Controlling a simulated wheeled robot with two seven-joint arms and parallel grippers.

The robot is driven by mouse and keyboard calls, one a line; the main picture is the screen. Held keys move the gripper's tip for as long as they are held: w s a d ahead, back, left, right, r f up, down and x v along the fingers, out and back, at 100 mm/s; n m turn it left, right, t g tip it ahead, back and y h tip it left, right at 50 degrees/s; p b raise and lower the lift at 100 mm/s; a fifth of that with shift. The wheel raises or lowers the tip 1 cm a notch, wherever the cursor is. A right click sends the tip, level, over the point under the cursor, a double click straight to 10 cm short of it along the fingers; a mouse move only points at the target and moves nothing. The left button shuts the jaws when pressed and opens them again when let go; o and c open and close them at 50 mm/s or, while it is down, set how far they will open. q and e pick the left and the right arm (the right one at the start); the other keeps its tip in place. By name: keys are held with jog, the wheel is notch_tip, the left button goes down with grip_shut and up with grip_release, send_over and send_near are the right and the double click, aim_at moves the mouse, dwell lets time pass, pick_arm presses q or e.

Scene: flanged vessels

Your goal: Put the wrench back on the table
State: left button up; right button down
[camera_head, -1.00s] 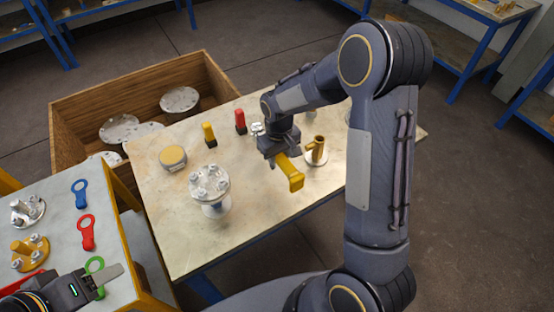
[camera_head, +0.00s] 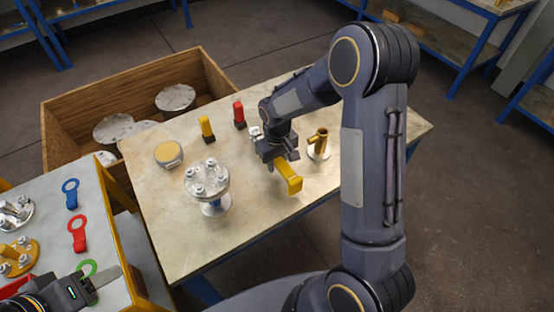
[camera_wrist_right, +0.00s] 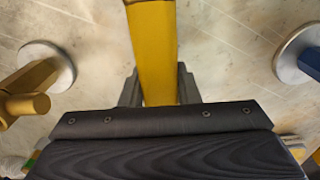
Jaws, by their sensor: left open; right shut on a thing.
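The yellow wrench (camera_head: 289,180) is held in my right gripper (camera_head: 277,157), which is shut on it over the right part of the stone-topped table (camera_head: 240,240). Its free end points toward the front right of the table. In the right wrist view the wrench (camera_wrist_right: 153,50) runs up from between the gripper's fingers (camera_wrist_right: 158,88), with the table top behind it. I cannot tell whether the wrench touches the table. My left gripper (camera_head: 97,283) is open and empty at the lower left, by the green wrench (camera_head: 88,268) on the side table.
A flanged vessel (camera_head: 208,186), a yellow-topped round tin (camera_head: 168,154), yellow (camera_head: 207,130) and red (camera_head: 239,115) tools and a brass fitting (camera_head: 318,144) stand on the table. A wooden crate (camera_head: 75,130) holds metal discs. The table's front middle is clear.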

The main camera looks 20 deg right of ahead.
jog(key=shift+f+b, duration=0.3)
jog(key=shift+f, duration=0.35)
jog(key=shift+f+b, duration=0.45)
jog(key=shift+f, duration=0.1)
jog(key=c, duration=0.5)
grip_release()
jog(key=shift+r, duration=0.1)
jog(key=shift+r+p, duration=2.5)
jog(key=shift+r, duration=1)
